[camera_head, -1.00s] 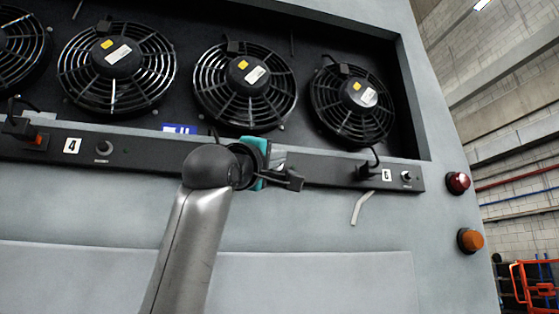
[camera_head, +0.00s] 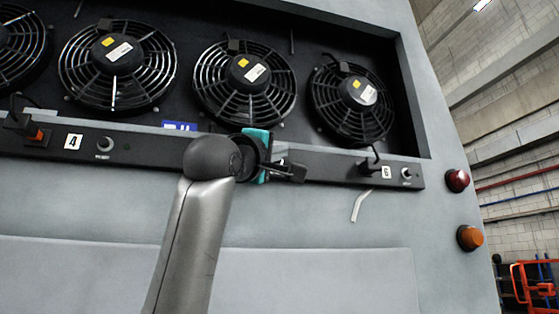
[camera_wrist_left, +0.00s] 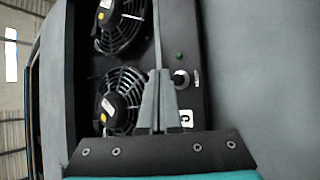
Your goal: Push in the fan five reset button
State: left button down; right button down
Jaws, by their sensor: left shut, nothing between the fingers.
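My left gripper (camera_head: 303,173) is shut and empty in front of the fan panel, between labels 4 and 6 in the head view. The arm and gripper hide most of the fan five panel section there. In the left wrist view the closed fingers (camera_wrist_left: 162,74) point along the panel, with the tips just left of a round reset button (camera_wrist_left: 181,78). A label (camera_wrist_left: 186,118) beside that button is partly hidden and hard to read; the location fits fan five. I cannot tell whether the tips touch the panel or the button. My right gripper is not in view.
The fan four button (camera_head: 105,144) and fan six button (camera_head: 406,174) lie on the same black panel strip. A green lamp (camera_wrist_left: 180,55) sits near the button in the wrist view. Large caged fans (camera_head: 245,84) stand above. A loose pale strip (camera_head: 360,205) hangs below.

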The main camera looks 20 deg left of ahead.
pick_arm(q)
jog(key=shift+s+d, duration=0.1)
jog(key=shift+s, duration=0.15)
jog(key=s+d, duration=0.1)
jog(key=s+b, duration=0.1)
jog(key=s+d+b, duration=0.1)
jog(key=s, duration=0.1)
jog(key=shift+d, duration=0.35)
